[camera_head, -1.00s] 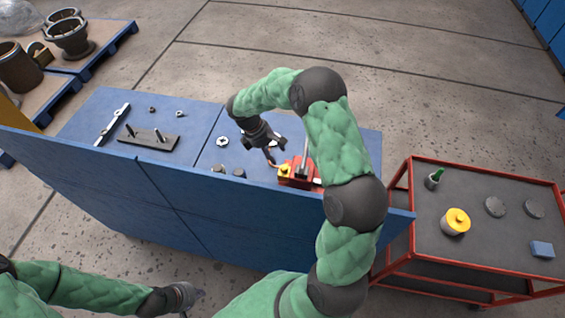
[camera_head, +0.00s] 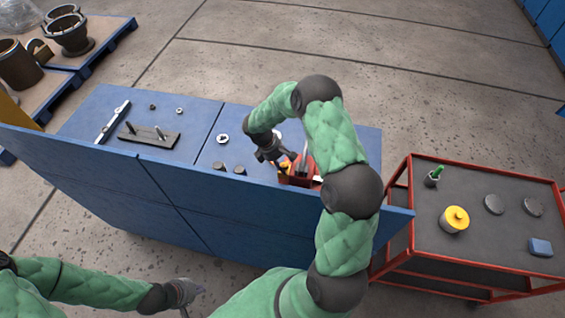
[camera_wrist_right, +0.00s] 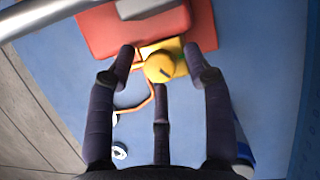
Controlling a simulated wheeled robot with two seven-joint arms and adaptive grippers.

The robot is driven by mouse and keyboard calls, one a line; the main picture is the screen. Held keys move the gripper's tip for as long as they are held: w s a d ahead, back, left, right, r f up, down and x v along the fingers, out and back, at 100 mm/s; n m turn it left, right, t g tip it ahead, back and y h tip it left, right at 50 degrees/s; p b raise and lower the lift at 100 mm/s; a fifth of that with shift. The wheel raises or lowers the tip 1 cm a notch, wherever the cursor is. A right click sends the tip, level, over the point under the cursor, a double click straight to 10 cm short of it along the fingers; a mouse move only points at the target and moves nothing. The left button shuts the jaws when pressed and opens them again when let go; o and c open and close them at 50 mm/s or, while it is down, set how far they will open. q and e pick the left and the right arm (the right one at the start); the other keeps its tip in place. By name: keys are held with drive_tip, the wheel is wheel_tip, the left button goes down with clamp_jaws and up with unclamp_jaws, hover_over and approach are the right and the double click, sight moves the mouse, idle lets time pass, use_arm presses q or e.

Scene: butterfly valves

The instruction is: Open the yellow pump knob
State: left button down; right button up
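The yellow pump knob (camera_wrist_right: 160,67) sits on a yellow block at the edge of the red pump (camera_wrist_right: 108,32) in the right wrist view. In the head view the red pump (camera_head: 304,178) stands on the blue bench, partly hidden by my right arm. My right gripper (camera_wrist_right: 160,72) is open, with a finger on each side of the knob and a third finger below it. I cannot tell whether the fingers touch the knob. In the head view my right gripper (camera_head: 281,164) is at the pump's left side. My left gripper (camera_head: 185,291) is low at the left, away from the bench; its fingers are unclear.
The blue bench (camera_head: 205,115) holds a dark plate with pegs (camera_head: 150,137) and small round parts. A blue panel (camera_head: 230,215) rises along its near side. A red cart (camera_head: 470,260) with a yellow can (camera_head: 454,219) stands at the right.

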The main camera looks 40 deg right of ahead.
clamp_jaws()
drive_tip(key=shift+f+n+t+h+b, duration=0.1)
drive_tip(key=shift+n+t+h+b, duration=0.2)
drive_tip(key=shift+n+b, duration=0.6)
drive_tip(key=n, duration=0.3)
drive_tip(key=shift+s+a+t, duration=0.1)
drive_tip(key=shift+s+t, duration=0.1)
drive_tip(key=shift+t, duration=0.2)
drive_tip(key=shift+o, duration=1.1)
unclamp_jaws()
